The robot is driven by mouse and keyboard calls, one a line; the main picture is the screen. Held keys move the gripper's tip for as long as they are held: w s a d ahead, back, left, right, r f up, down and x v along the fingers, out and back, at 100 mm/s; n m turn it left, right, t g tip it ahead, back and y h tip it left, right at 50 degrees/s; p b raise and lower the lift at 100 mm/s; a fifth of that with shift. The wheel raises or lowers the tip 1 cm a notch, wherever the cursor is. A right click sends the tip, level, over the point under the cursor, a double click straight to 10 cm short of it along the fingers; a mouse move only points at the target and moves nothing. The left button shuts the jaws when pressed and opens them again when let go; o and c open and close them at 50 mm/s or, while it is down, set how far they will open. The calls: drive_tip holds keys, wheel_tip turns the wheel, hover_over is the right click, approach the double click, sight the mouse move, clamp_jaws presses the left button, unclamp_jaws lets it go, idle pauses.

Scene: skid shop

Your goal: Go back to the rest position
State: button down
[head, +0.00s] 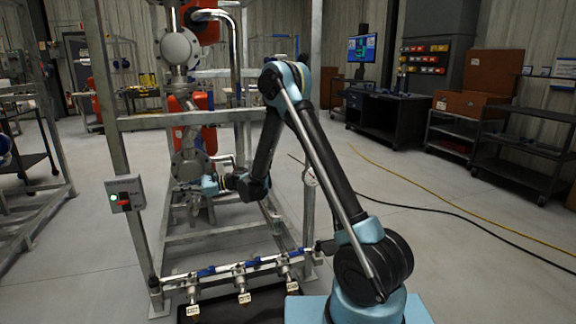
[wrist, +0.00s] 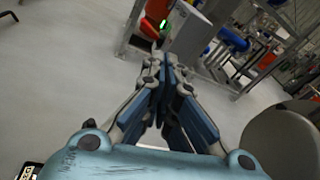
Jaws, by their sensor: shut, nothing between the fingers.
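My gripper (wrist: 166,70) is shut and empty in the wrist view, its fingertips together near the picture's middle. In the head view my arm is bent over at the elbow and reaches into the skid frame, and my gripper (head: 185,186) shows small there, in front of the grey pipework. The wrist view is tilted, with the floor at left and the skid at upper right. No held object shows between the fingers.
A steel skid frame (head: 120,110) surrounds pumps and pipes (head: 190,165). A switch box (head: 125,194) with a green light is on its left post. A low pipe with tagged valves (head: 243,280) crosses the front. Cables (head: 450,212) lie on the open floor at right.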

drive_tip(key=s+d+r+n+t+h, duration=0.1)
drive_tip(key=s+d+r+n+h, duration=0.15)
drive_tip(key=d, duration=0.75)
drive_tip(key=s+d+r+n+t+h, duration=0.15)
drive_tip(key=d+r, duration=0.25)
drive_tip(key=d, duration=0.6)
drive_tip(key=s+d+r+n+t+h, duration=0.2)
drive_tip(key=d+r+n+h, duration=0.1)
drive_tip(key=d, duration=0.7)
drive_tip(key=s+d+f+n+h, duration=0.2)
drive_tip(key=s+d+f+h, duration=0.1)
drive_tip(key=s+d, duration=0.5)
drive_tip(key=s+d+f+n+h, duration=0.2)
drive_tip(key=s+d, duration=0.6)
drive_tip(key=d, duration=0.5)
drive_tip(key=s+d+f+n+h, duration=0.2)
drive_tip(key=s+d+f+h, duration=0.2)
drive_tip(key=s+d, duration=0.4)
drive_tip(key=d, duration=0.2)
drive_tip(key=shift+d+f+t+h, duration=0.2)
drive_tip(key=shift+d+t+h, duration=0.1)
drive_tip(key=shift+d+t, duration=0.1)
drive_tip(key=shift+w+f, duration=0.2)
drive_tip(key=shift+w, duration=0.1)
